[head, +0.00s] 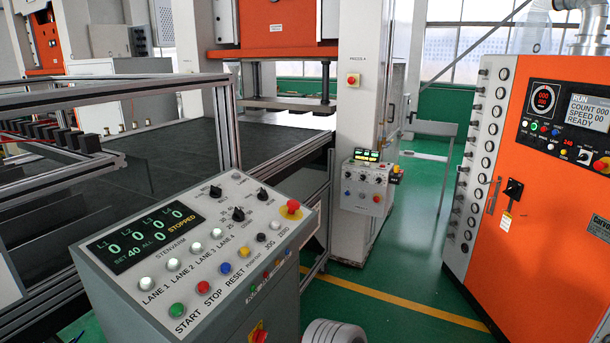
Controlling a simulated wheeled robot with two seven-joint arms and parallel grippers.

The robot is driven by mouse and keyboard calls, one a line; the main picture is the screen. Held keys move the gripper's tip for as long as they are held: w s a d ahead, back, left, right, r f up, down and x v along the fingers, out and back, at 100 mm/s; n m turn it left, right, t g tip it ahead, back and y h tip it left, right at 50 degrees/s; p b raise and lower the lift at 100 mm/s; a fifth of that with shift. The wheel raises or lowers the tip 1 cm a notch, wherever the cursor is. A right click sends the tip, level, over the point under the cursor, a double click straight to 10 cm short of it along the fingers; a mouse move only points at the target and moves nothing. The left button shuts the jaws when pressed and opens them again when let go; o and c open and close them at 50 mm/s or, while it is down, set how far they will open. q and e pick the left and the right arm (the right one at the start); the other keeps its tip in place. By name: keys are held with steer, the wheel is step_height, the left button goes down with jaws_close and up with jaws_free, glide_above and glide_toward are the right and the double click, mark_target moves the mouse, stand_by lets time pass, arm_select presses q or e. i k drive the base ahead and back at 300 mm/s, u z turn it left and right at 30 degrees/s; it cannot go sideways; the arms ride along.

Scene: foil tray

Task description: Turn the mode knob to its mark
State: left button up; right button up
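A grey control console (190,250) stands in front, with a sloped top panel. Its display (146,237) shows several zeros and the word STOPPED. Three black knobs sit on the panel: one at the upper left (215,192), one at the upper right (262,194) and one with numbers around it (238,214). The knob labels are too small to read, so I cannot tell which is the mode knob or where its mark is.
The panel also carries white lane buttons (145,283), coloured buttons (177,310) and a red emergency stop (291,208). A metal frame (228,140) stands behind. An orange cabinet (550,200) stands at right. Green floor (400,258) lies open between.

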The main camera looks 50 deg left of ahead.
mark_target(262, 196)
steer(key=i, duration=2.25)
steer(key=u, duration=3.15)
